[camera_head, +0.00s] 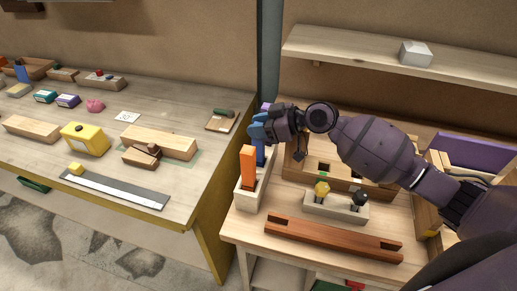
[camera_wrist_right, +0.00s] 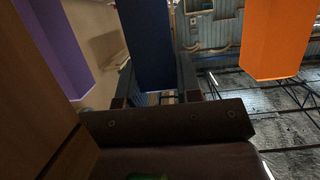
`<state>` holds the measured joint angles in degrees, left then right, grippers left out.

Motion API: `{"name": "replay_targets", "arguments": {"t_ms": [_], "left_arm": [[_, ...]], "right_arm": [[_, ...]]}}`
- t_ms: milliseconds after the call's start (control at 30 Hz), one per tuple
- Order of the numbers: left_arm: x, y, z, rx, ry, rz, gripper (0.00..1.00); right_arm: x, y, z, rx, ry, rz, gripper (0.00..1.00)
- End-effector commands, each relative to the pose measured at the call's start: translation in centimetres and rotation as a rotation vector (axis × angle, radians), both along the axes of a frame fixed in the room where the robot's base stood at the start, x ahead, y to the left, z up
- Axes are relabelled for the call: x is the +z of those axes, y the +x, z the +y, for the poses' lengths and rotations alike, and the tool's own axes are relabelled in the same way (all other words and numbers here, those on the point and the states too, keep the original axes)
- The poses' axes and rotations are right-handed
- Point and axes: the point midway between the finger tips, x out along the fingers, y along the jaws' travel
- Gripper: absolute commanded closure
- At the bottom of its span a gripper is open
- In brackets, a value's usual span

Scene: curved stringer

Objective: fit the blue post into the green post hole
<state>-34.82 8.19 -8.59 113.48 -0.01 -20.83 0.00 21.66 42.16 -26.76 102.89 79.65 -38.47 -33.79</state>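The blue post (camera_head: 259,154) stands upright behind the orange post (camera_head: 248,168) in a pale rack (camera_head: 246,198). My right gripper (camera_head: 259,131) is at the top of the blue post. In the right wrist view the blue post (camera_wrist_right: 147,45) lies between my two fingers (camera_wrist_right: 157,85), close to both. Whether they press on it cannot be told. The orange post (camera_wrist_right: 275,40) is to the right there, clear of the fingers. A small green mark (camera_head: 323,174) shows beside a dark hole in the wooden frame behind my right forearm, which hides part of it. My left gripper is out of view.
A reddish wooden bar (camera_head: 333,239) with slots lies at the table front. A pale block (camera_head: 336,207) holds a yellow knob and a black knob. A purple piece (camera_wrist_right: 55,45) is left in the wrist view. A shelf (camera_head: 400,60) is above the table. Another workbench stands left.

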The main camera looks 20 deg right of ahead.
Motion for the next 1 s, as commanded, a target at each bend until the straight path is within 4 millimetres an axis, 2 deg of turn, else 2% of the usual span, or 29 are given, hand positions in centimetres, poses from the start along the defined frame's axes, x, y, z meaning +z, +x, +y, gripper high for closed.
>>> {"name": "replay_targets", "arguments": {"t_ms": [33,133,167,433,567,767,1000], "left_arm": [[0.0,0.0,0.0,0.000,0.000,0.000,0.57],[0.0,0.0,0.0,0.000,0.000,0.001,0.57],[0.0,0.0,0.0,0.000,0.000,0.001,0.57],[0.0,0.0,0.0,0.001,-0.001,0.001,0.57],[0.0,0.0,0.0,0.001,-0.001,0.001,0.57],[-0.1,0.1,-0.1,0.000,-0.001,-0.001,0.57],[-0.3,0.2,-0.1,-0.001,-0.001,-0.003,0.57]], "right_arm": [[0.0,0.0,0.0,0.000,0.000,0.000,0.83],[0.0,0.0,0.0,0.000,0.000,0.000,0.98],[0.0,0.0,0.0,0.000,0.000,0.000,1.00],[0.2,0.0,0.0,0.000,0.000,-0.001,1.00],[1.1,0.0,0.0,0.001,-0.001,-0.004,1.00],[4.7,0.1,0.0,0.002,-0.001,-0.007,1.00],[11.0,0.0,0.0,0.002,-0.002,-0.008,1.00]]}}
